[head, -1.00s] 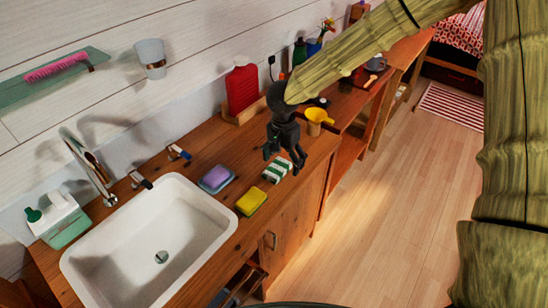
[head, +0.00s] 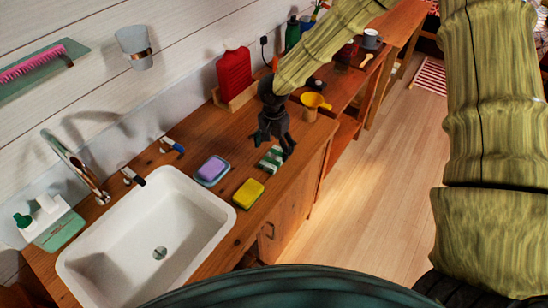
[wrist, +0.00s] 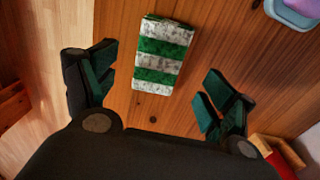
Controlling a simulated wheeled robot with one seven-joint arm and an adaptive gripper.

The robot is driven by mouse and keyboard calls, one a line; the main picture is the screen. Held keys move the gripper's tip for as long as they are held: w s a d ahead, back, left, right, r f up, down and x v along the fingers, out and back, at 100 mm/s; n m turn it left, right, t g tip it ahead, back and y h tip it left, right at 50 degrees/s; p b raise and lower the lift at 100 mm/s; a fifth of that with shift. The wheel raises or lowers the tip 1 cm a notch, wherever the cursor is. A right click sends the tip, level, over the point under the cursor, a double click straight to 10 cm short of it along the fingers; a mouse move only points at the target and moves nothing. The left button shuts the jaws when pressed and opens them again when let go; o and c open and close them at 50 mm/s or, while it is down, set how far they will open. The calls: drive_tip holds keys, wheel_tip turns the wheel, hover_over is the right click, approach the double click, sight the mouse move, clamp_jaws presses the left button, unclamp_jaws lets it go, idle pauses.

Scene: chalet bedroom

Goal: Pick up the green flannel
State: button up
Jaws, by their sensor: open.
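The green flannel (head: 270,158) is a small folded cloth with green and white stripes. It lies flat on the wooden counter, to the right of the yellow sponge, partly hidden by my gripper in the head view. In the wrist view the flannel (wrist: 161,54) lies at the top middle, just beyond the fingertips and between their lines. My gripper (head: 272,148) points down above the counter beside the flannel. In the wrist view my gripper (wrist: 155,90) is open with nothing between its fingers, and its fingers do not touch the flannel.
A yellow sponge (head: 248,193) and a purple sponge on a blue dish (head: 212,169) lie left of the flannel. A white sink (head: 125,262) is further left. The counter's front edge is close to the flannel.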

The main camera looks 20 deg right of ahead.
sight(274, 157)
drive_tip(key=shift+s+f, duration=0.1)
drive_tip(key=shift+f, duration=0.2)
drive_tip(key=shift+f+p, duration=0.75)
drive_tip(key=shift+f, duration=1.15)
drive_tip(key=c, duration=1)
